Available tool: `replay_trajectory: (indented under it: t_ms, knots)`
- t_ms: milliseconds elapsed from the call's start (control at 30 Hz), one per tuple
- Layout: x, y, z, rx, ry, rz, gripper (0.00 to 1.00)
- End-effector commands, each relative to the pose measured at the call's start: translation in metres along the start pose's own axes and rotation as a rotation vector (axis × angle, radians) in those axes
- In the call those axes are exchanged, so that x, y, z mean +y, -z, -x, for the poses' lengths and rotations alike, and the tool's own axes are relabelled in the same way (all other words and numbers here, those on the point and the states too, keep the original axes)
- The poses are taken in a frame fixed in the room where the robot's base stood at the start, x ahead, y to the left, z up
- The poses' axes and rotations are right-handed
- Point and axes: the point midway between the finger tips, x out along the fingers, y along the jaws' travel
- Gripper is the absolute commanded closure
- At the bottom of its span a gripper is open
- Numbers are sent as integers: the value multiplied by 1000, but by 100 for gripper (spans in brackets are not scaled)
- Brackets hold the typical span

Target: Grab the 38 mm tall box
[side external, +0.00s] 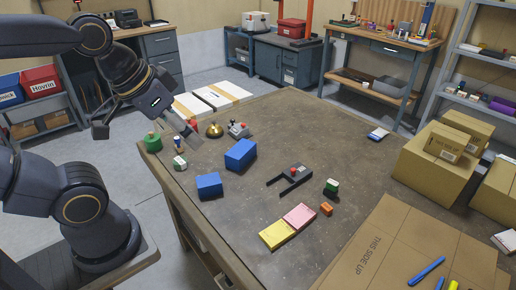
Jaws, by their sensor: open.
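Two plain blue boxes stand on the brown worktable (240,210). The larger blue box (240,154) is near the table's middle left, and the smaller blue box (209,186) is nearer its front left edge. I cannot tell from this view which box is 38 mm tall. My gripper (187,133) is open and appears empty. It hangs over the table's left end, up and left of both blue boxes, apart from them. Its fingertips are small and partly merge with the items behind.
Near my gripper are a green round container (153,143), a brass bell (214,130) and small items. A dark forked holder (291,178), yellow pad (277,235), pink pad (300,217) and orange block (326,209) lie centrally. Cardboard boxes (432,165) crowd the right.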

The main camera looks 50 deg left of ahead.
Motion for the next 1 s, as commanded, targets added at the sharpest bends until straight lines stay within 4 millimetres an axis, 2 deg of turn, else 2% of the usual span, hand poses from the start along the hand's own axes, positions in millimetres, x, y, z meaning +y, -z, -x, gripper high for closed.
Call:
replay_trajectory:
  t_ms: [33,233,533,600,667,733,800,867,967,1000]
  knots:
    - [0,0,0,0,0,0,22]
    - [0,0,0,0,0,0,2]
    - [0,0,0,2,0,-4,2]
    - [0,7,1,29,0,-15,2]
    - [1,26,8,100,0,-31,2]
    - [0,61,13,172,5,-51,2]
    - [-5,91,9,203,21,-53,2]
    - [-13,118,0,218,38,-47,2]
    - [-33,159,-25,225,70,-26,2]
    - [-45,174,-39,221,83,-14,2]
